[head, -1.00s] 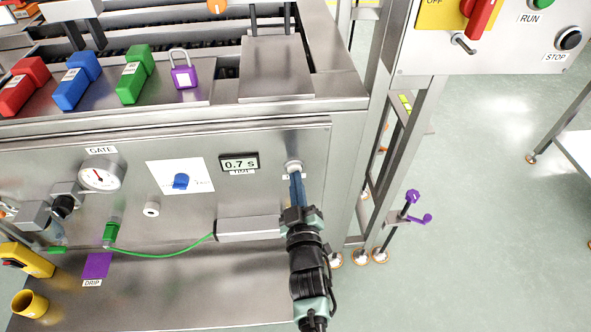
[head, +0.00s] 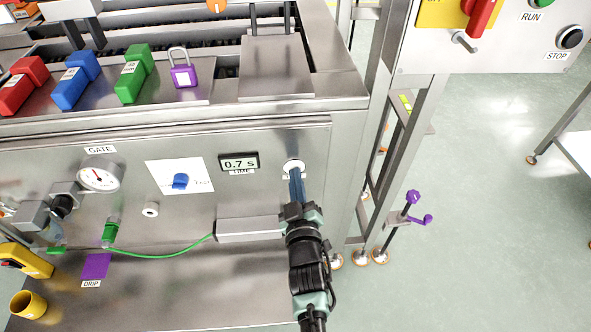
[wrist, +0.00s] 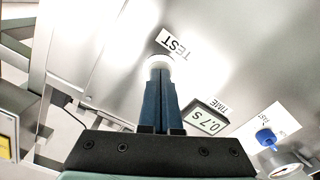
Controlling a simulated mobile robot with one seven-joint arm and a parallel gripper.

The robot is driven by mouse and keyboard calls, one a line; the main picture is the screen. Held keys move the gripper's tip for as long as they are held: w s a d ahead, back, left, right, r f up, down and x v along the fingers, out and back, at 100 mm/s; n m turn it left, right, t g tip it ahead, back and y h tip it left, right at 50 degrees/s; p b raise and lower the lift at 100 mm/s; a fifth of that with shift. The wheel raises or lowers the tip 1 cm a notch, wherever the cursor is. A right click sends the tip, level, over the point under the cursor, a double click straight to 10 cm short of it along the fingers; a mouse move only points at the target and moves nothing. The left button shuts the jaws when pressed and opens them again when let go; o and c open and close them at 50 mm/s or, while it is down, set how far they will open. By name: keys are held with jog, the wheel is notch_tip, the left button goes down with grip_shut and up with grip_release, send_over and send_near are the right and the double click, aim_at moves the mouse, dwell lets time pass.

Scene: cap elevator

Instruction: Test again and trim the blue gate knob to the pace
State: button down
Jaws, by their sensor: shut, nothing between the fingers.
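The blue gate knob (head: 181,181) sits on a white scale plate (head: 205,170) on the steel front panel; it also shows at the right of the wrist view (wrist: 265,138). The time display (head: 239,163) reads 0.7 s. The round white test button (head: 294,165) is right of the display, and the wrist view shows it under a TEST label (wrist: 172,43). My gripper (head: 295,172) is shut and empty, its blue fingertips right at the button. I cannot tell whether they touch it. The knob's exact pointer setting is too small to read.
A gauge (head: 98,178) and a green plug (head: 110,232) with a green cable are on the left of the panel. A grey box (head: 250,229) juts out below the display, left of my arm. A purple padlock (head: 183,76) stands on the ledge above.

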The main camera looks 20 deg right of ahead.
jog(key=shift+p+v, duration=1.15)
jog(key=shift+v, duration=1.55)
jog(key=w+a+r+m+t, duration=0.1)
jog(key=w+a+r+t, duration=0.1)
jog(key=r, duration=0.9)
jog(key=w+a+r+t, duration=0.1)
jog(key=w+r, duration=0.1)
jog(key=r, duration=0.9)
jog(key=w+a+r+m+t, duration=0.1)
jog(key=w+a+r+t, duration=0.1)
jog(key=r, duration=0.9)
jog(key=s+a+r+t+y, duration=0.2)
jog(key=s+a+r, duration=0.3)
jog(key=r, duration=0.4)
jog(key=s+a+r+t+y, duration=0.1)
jog(key=s+a+r, duration=0.1)
jog(key=s+r, duration=0.55)
jog(key=s+a+r+t+y, duration=0.2)
jog(key=s+a+r, duration=0.2)
jog(key=r, duration=0.7)
notch_tip(320, 180, up, 13)
jog(key=p, duration=1.2)
jog(key=shift+s+f+m+p, duration=0.2)
jog(key=shift+s+m+p, duration=0.15)
jog(key=shift+s+m, duration=0.05)
